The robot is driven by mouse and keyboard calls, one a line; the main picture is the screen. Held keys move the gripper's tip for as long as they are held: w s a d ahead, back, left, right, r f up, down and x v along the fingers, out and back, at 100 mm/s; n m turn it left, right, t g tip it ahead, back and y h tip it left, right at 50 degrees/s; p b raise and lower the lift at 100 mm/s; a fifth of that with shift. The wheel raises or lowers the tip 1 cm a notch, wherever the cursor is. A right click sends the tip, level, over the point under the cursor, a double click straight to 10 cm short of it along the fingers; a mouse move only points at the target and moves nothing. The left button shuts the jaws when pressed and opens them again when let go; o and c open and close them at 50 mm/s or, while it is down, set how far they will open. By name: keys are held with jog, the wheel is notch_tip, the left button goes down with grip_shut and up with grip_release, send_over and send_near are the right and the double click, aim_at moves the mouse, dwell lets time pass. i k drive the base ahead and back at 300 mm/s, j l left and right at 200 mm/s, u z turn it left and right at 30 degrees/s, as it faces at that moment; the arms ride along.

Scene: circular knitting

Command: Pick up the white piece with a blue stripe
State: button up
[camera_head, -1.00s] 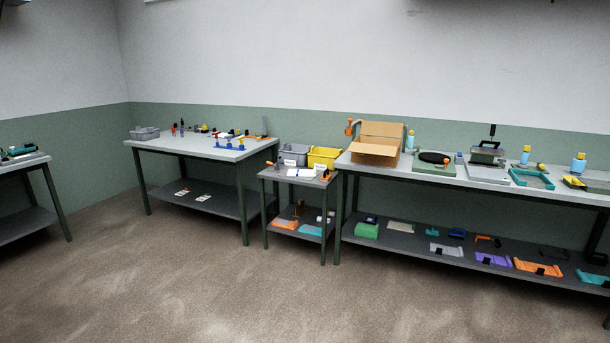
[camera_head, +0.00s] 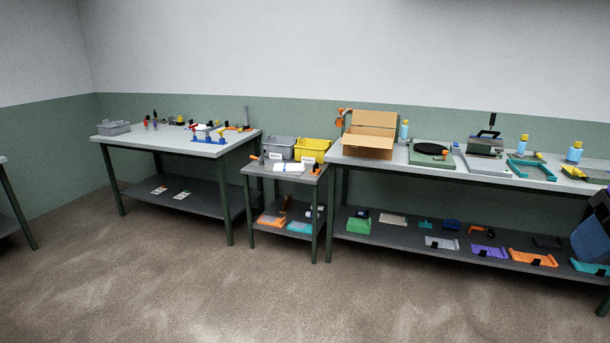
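A small white piece (camera_head: 289,167) lies on the top of the small middle table (camera_head: 262,172), in front of the grey and yellow bins. A bluish mark seems to show on it, but it is too small to be sure that this is a stripe. No gripper fingers can be made out. A dark and blue-grey part at the right edge looks like my arm, cut off by the frame. The white piece is far from it, across open floor.
A grey bin (camera_head: 279,147) and a yellow bin (camera_head: 312,149) stand behind the piece. A long bench (camera_head: 400,163) with a cardboard box (camera_head: 368,140) is on the right, another bench (camera_head: 200,147) on the left. The floor in front is clear.

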aim_at(277, 166)
jog(key=i+u, duration=0.45)
jog(key=i, duration=2.4)
jog(key=i+j+z, duration=0.1)
jog(key=i, duration=0.85)
jog(key=i+j+z, duration=0.1)
jog(key=i, duration=0.85)
